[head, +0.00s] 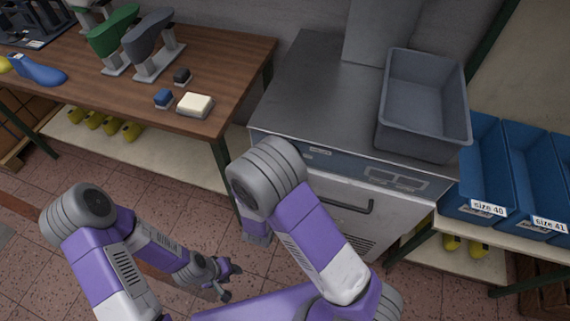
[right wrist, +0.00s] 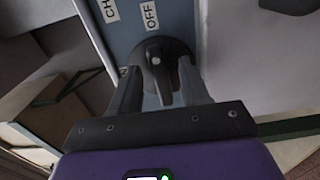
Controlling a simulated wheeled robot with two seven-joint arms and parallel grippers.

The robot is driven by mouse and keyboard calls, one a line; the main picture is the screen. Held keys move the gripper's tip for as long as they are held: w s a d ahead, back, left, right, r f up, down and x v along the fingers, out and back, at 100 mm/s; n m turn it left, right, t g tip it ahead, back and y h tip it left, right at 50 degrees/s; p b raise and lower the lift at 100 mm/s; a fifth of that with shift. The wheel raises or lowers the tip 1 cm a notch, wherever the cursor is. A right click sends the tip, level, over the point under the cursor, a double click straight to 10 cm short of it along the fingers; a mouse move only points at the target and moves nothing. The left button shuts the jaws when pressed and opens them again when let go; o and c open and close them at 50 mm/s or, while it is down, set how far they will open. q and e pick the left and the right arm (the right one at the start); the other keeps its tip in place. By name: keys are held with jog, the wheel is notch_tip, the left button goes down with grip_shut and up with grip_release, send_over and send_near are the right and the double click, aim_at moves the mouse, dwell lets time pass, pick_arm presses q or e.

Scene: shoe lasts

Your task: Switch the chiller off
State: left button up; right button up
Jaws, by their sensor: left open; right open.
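The chiller (head: 325,90) is a steel-topped cabinet with a blue-grey front panel and a door handle. In the right wrist view its panel (right wrist: 125,30) carries an OFF label and a partly cut "CH" label. A dark rotary knob (right wrist: 158,62) with a small white mark sits below the OFF label. My right gripper (right wrist: 158,80) is open, with one finger on each side of the knob; whether they touch it I cannot tell. In the head view my right arm hides the knob and that gripper. My left gripper (head: 226,280) is open and empty, low over the floor.
A grey bin (head: 425,145) stands on the chiller top. Blue size-labelled bins (head: 478,195) stand on a shelf to the right. A wooden bench (head: 225,62) with shoe lasts, a cream block (head: 195,104) and small dark blocks is at the left. Tiled floor lies in front.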

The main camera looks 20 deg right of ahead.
jog(key=v, duration=0.7)
jog(key=shift+s+a+p, duration=0.2)
jog(key=shift+s+p, duration=0.05)
jog(key=shift+p, duration=0.1)
